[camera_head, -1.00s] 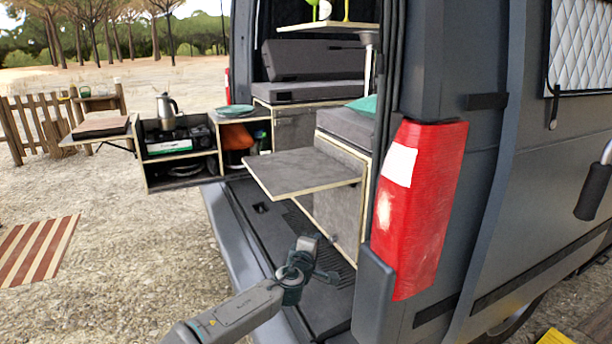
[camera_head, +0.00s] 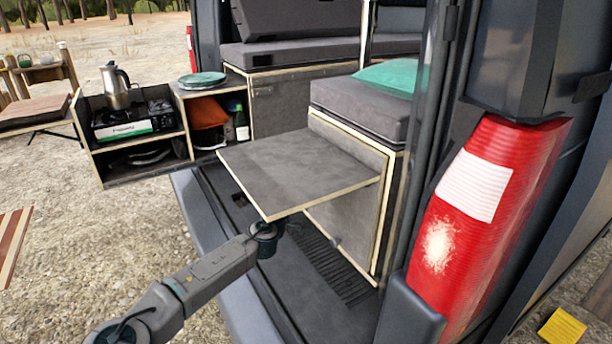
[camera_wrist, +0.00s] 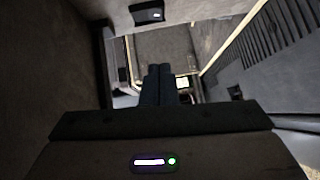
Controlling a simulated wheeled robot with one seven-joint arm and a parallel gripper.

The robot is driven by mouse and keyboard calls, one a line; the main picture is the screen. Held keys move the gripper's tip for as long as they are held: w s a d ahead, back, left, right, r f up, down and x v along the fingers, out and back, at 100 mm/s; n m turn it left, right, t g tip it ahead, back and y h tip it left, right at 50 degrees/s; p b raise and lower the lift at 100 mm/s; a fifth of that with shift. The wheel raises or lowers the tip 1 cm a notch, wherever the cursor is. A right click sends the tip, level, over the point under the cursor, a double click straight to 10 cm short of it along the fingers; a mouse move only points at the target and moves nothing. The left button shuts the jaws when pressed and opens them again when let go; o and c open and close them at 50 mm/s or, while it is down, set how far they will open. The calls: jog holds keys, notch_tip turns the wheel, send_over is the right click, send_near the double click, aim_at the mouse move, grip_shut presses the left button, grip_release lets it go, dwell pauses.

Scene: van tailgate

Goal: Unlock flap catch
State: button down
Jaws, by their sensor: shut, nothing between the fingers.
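The flap (camera_head: 300,172) is a grey board with pale edges. It stands out level from the side of the cushioned bench box in the van's rear opening. My arm reaches in beneath it, and in the head view the flap hides most of my gripper. In the wrist view my gripper (camera_wrist: 158,72) shows two dark fingers pressed together with nothing between them. A small black fitting (camera_wrist: 147,12) with a pale mark sits at the top of that view, apart from the fingers. I cannot tell whether it is the catch.
A ribbed dark floor strip (camera_head: 335,268) runs along the van floor below the flap. The red tail light (camera_head: 480,235) and door pillar stand close on the right. A pull-out kitchen box (camera_head: 135,140) with a kettle (camera_head: 116,87) stands at the left.

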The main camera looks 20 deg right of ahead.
jog(key=s+d+x, duration=0.1)
jog(key=d+x, duration=0.1)
jog(key=x, duration=1)
jog(key=shift+d, duration=0.4)
jog(key=shift+f, duration=0.15)
